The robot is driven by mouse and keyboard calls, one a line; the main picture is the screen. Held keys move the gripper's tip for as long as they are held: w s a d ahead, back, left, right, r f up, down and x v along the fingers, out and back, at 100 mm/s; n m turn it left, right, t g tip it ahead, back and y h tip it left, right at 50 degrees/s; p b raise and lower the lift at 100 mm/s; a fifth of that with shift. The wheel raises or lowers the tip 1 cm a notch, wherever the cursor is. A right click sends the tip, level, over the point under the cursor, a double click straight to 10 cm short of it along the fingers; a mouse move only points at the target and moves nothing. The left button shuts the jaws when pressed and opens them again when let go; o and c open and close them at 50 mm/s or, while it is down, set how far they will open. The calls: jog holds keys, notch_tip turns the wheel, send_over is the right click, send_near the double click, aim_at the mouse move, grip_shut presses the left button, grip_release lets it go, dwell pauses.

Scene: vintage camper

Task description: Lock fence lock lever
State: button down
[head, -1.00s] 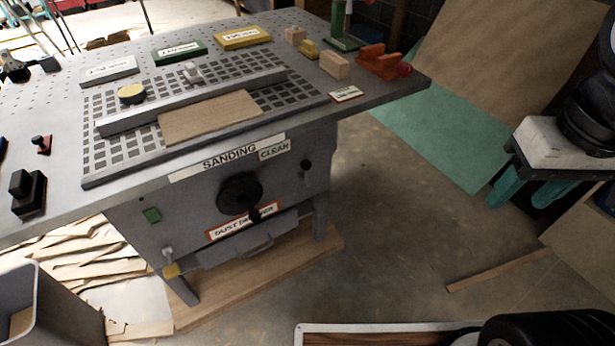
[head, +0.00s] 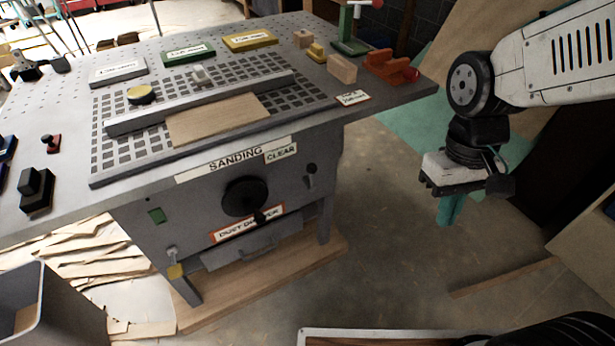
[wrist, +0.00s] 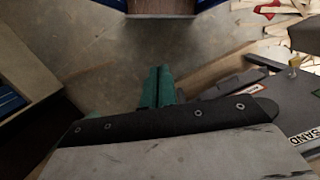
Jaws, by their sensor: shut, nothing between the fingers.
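A grey fence bar (head: 205,103) lies across the slotted top of the sanding table (head: 65,155) in the head view. A small light grey lever-like piece (head: 198,76) stands just behind the bar; I cannot tell for sure that it is the lock lever. A small dark lever with a round mount (head: 311,170) is on the right of the front panel. My gripper (head: 449,222) hangs right of the table, pointing down, with its teal fingers together and empty. The fingers also show in the wrist view (wrist: 157,86), apart from the table.
A wooden board (head: 218,118) lies in front of the fence. A black handwheel (head: 245,197) and drawer are on the table front. An orange clamp-like tool (head: 390,68) and wooden blocks (head: 342,68) sit at the right corner. Floor right of the table is open.

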jog(key=w+a+f+n+t+y, duration=0.2)
jog(key=w+a+f+n+t, duration=0.25)
jog(key=f, duration=0.75)
jog(key=w+a+f+n+t+y, duration=0.15)
jog(key=w+a+f+n, duration=0.25)
jog(key=w+a+f, duration=0.55)
jog(key=w+a+f+n+t+y, duration=0.1)
jog(key=a+f+n+t, duration=0.35)
jog(key=f, duration=1.05)
jog(key=w+a+r+n+t+y, duration=0.1)
jog(key=w+r+n+t+y, duration=0.1)
jog(key=r, duration=0.4)
jog(key=w+a+r+n+t+y, duration=0.2)
jog(key=r+n+t, duration=0.1)
jog(key=r+t, duration=0.2)
jog(key=shift+a+r+n+y, duration=0.25)
jog(key=shift+r+n+y, duration=0.05)
jog(key=shift+r+y, duration=0.05)
jog(key=shift+w, duration=0.15)
